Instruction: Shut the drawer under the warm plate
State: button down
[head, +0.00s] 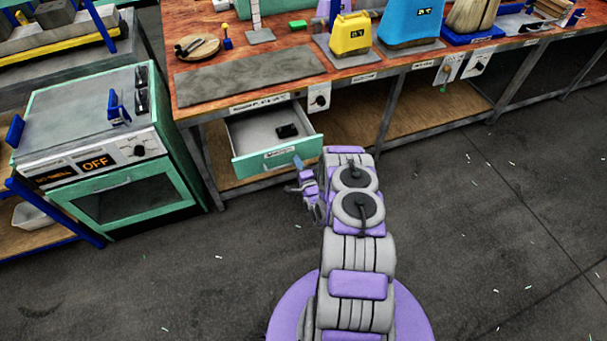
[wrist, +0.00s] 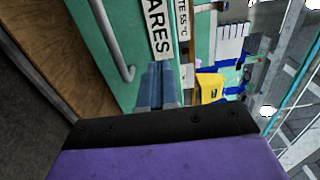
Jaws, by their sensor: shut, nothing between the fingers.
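The drawer (head: 247,169) under the warm plate (head: 250,77) stands pulled out from the bench, its teal front toward me. A small dark object lies inside it. My gripper (head: 299,163) is shut and empty, in front of the right part of the drawer front. In the wrist view the shut fingers (wrist: 158,85) point at the teal drawer front (wrist: 108,70), beside its metal handle (wrist: 121,58) and a label ending in "ARES". I cannot tell whether the tips touch the front.
A teal oven (head: 130,195) with an "OFF" display stands left of the drawer. A lower shelf (head: 425,112) is at the right. The floor (head: 480,230) at right is mostly clear.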

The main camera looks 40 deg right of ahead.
aim_at(293, 149)
jog(key=b+x, duration=0.1)
jog(key=x, duration=0.2)
jog(key=shift+w, duration=0.3)
jog(key=shift+w+d+f, duration=0.1)
jog(key=shift+w+d, duration=0.3)
jog(key=shift+d, duration=0.05)
jog(key=shift+a, duration=0.1)
jog(key=shift+a, duration=0.1)
